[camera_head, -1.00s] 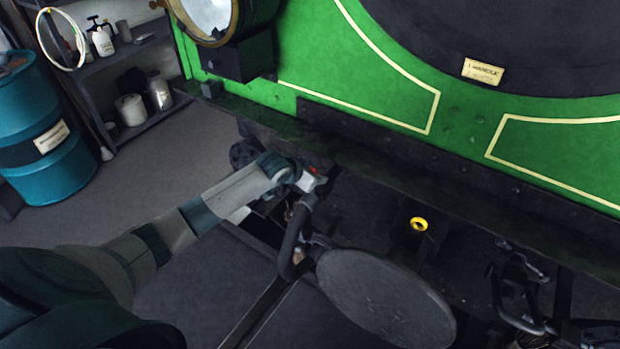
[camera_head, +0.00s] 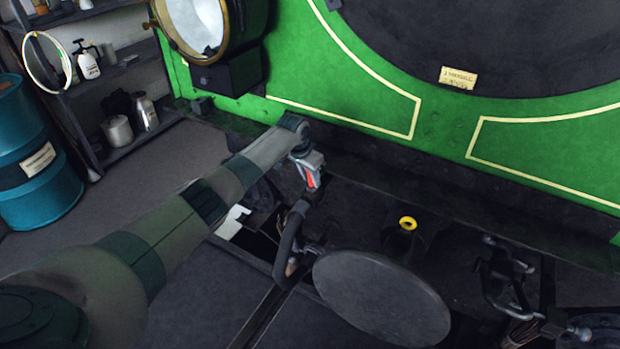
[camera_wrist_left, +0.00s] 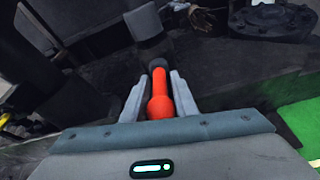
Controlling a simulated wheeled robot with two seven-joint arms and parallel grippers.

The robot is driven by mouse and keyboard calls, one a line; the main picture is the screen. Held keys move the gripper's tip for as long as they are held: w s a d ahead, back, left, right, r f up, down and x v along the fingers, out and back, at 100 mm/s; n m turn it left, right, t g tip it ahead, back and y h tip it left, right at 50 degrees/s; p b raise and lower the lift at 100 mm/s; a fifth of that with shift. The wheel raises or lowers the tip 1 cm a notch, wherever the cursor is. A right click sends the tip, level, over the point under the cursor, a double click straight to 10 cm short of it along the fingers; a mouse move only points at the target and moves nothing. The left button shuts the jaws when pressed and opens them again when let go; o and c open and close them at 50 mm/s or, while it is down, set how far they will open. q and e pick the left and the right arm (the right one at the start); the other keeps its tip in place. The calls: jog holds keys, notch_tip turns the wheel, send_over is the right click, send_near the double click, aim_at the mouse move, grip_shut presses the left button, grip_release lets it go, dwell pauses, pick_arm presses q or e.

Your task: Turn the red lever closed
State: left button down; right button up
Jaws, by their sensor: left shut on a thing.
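The red lever (camera_wrist_left: 159,95) shows in the left wrist view between the two grey fingers of my left gripper (camera_wrist_left: 160,88). Its far end meets a dark round fitting (camera_wrist_left: 152,57). In the head view my left gripper (camera_head: 312,185) is at the front of the tram, just above the curved black hose, with a bit of the red lever (camera_head: 310,179) showing at its fingers. The left gripper is shut on the lever. Most of the lever is hidden by the gripper in the head view. My right gripper is not in view.
A round dark buffer disc (camera_head: 380,298) and a curved black hose (camera_head: 288,242) are close below the gripper. A yellow ring (camera_head: 407,223) is to the right. The green tram front (camera_head: 340,85) with a lamp (camera_head: 205,25) rises behind. A blue drum (camera_head: 35,165) stands at left.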

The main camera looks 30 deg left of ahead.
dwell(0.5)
pick_arm(q)
jog(key=c, duration=1.7)
grip_release()
jog(key=shift+o, duration=0.2)
jog(key=shift+w, duration=0.1)
jog(key=shift+r, duration=0.15)
jog(key=b+v, duration=0.3)
jog(key=v, duration=1.4)
jog(key=shift+r+b, duration=0.2)
jog(key=shift+b, duration=0.15)
